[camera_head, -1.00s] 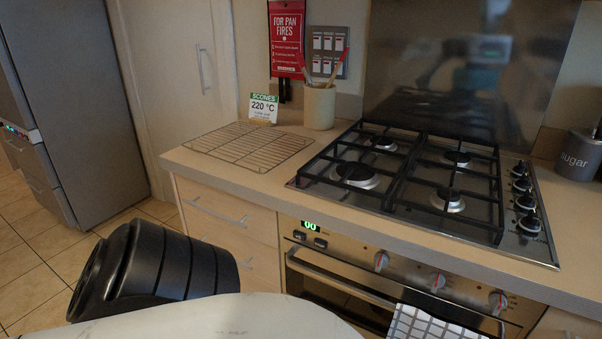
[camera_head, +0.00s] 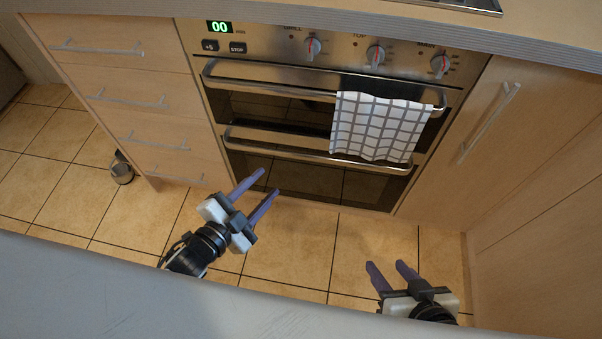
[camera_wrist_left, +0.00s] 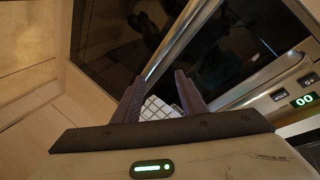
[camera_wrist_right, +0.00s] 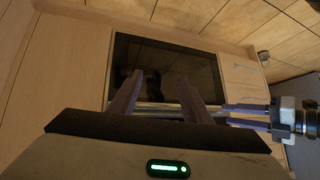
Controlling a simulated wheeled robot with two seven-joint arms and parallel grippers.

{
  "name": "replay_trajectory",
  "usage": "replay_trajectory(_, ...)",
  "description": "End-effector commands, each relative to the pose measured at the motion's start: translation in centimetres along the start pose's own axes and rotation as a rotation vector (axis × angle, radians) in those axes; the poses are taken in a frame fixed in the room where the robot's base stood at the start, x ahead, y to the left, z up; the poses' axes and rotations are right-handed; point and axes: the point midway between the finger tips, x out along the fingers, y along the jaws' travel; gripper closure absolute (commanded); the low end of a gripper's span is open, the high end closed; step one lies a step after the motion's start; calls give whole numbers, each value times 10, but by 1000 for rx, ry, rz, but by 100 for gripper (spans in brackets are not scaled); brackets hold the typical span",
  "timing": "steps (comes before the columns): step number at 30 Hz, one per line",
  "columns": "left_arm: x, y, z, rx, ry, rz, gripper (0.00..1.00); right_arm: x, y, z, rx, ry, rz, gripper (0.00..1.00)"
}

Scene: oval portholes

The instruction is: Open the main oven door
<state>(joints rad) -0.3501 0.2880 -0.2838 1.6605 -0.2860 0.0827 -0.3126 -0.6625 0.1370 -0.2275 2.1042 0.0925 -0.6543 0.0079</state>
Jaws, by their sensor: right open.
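The oven has two dark glass doors, one above the other. The upper door's handle (camera_head: 270,83) carries a checked towel (camera_head: 378,128). The lower door (camera_head: 325,184), which I take as the main oven door, looks shut; its bar handle (camera_head: 285,147) runs along its top edge, partly behind the towel's lower end. My left gripper (camera_head: 269,182) is open and empty, in front of the lower door's left part, below its handle. My right gripper (camera_head: 385,264) is open and empty, lower and to the right, apart from the oven. The right wrist view shows dark oven glass (camera_wrist_right: 180,68) beyond its fingers.
Drawers with bar handles (camera_head: 150,105) stand left of the oven, and a cupboard with a slanted-looking handle (camera_head: 490,123) stands right. Control knobs (camera_head: 376,55) sit above the doors under the worktop edge (camera_head: 400,30). Tiled floor (camera_head: 290,245) is free before the oven.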

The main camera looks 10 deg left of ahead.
Motion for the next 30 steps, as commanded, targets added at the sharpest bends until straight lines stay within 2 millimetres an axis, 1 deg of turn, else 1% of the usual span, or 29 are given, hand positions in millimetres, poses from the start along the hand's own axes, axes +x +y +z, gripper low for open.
replay_trajectory(1,24,10,20,154,86,-18,62,24,1,18,-1,3,-12,56)
replay_trajectory(3,41,10,22,355,202,-38,62,35,-2,24,0,0,-30,56)
replay_trajectory(6,56,14,25,588,340,-53,62,46,-5,31,1,-6,-48,56)
replay_trajectory(10,64,20,28,776,458,-59,62,51,-9,35,2,-10,-64,56)
replay_trajectory(13,66,22,28,841,501,-60,62,52,-10,36,1,-14,-70,56)
replay_trajectory(17,76,23,20,858,516,-62,62,53,-11,35,-3,-19,-75,56)
replay_trajectory(27,130,32,-7,852,512,-63,62,61,-16,39,-25,-55,-100,56)
replay_trajectory(30,142,34,-14,852,512,-62,62,63,-18,40,-31,-67,-106,56)
